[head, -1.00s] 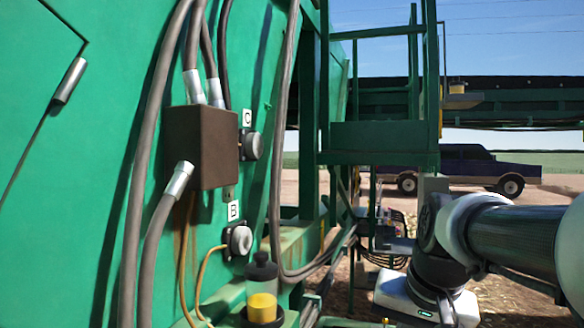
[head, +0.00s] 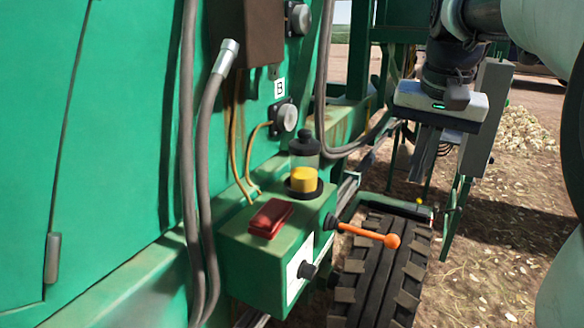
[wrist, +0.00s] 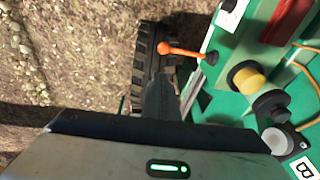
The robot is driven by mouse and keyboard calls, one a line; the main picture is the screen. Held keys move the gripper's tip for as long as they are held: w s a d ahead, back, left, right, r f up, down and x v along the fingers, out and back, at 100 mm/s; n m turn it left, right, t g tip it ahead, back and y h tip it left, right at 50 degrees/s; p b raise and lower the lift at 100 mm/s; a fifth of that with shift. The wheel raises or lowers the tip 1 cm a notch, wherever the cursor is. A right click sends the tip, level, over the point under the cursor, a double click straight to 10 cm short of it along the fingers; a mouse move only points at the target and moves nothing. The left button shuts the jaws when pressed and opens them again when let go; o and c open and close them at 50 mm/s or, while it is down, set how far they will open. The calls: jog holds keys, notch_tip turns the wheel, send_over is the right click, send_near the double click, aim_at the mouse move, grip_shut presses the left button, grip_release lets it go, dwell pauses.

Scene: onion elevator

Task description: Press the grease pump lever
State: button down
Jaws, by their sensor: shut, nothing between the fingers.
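The orange lever (head: 365,234) with a round ball end sticks out to the right from the green pump box (head: 250,280), above a tyre. The lever also shows in the wrist view (wrist: 182,51), just beyond my fingertips. A clear reservoir (head: 304,162) with a black cap and yellow grease (head: 304,180) stands on the box. My gripper (head: 423,178) is shut and empty, pointing down, above and to the right of the lever and apart from it. Its fingers also show in the wrist view (wrist: 160,85).
A red cover (head: 271,217) and a black knob (head: 308,270) are on the box. Grey hoses (head: 189,150) run down the green machine wall at left. A black tyre (head: 375,285) sits below the lever. Open ground (head: 490,265) lies at right.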

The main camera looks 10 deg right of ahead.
jog(key=b, duration=0.2)
send_near(396, 237)
jog(key=x, duration=0.2)
jog(key=w+x, duration=0.1)
jog(key=x, duration=0.2)
jog(key=shift+d+f, duration=0.1)
jog(key=shift+d, duration=0.15)
jog(key=shift+a+f, duration=0.1)
jog(key=shift+f, duration=0.4)
